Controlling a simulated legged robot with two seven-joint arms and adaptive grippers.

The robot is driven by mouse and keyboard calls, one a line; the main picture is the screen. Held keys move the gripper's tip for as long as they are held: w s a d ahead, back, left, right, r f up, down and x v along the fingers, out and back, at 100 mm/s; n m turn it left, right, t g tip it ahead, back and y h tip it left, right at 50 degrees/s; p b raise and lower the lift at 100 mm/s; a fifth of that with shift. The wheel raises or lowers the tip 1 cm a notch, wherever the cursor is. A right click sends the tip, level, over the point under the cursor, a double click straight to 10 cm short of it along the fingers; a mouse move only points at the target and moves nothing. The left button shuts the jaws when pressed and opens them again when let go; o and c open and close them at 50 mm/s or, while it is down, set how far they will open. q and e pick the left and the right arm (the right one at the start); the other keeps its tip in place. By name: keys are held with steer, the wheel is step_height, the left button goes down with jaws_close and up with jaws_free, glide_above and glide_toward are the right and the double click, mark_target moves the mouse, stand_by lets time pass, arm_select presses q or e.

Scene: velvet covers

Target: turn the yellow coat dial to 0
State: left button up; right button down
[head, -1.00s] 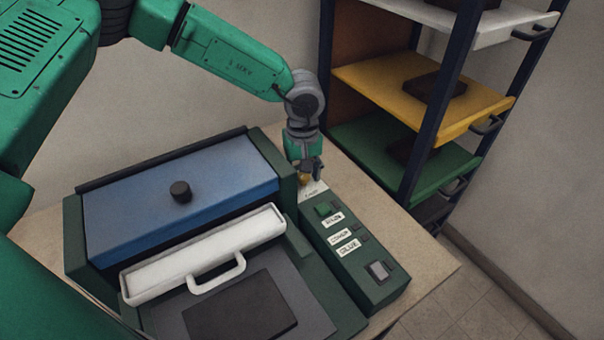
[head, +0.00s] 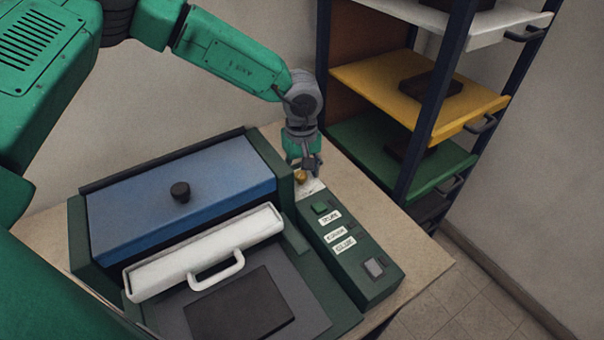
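The yellow coat dial (head: 300,176) is a small yellow knob at the far end of the dark green control panel (head: 377,290). A white label (head: 312,187) lies beside it; its marks are too small to read. My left gripper (head: 304,170) points down at the dial from above. Its fingers are right at the knob and partly hide it. I cannot tell whether they are closed on it or only beside it. My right gripper is not in view.
A machine with a blue lid (head: 180,205) and a white handled bar (head: 205,254) stands left of the panel. A rack with a yellow shelf (head: 375,82) stands behind right.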

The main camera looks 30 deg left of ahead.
mark_target(300, 172)
arm_select(q)
steer(key=shift+s+a+f, duration=0.1)
steer(key=shift+a+f, duration=0.05)
step_height(300, 172, up, 12)
stand_by(0.6)
steer(key=shift+a+f, duration=0.1)
steer(key=shift+f, duration=0.05)
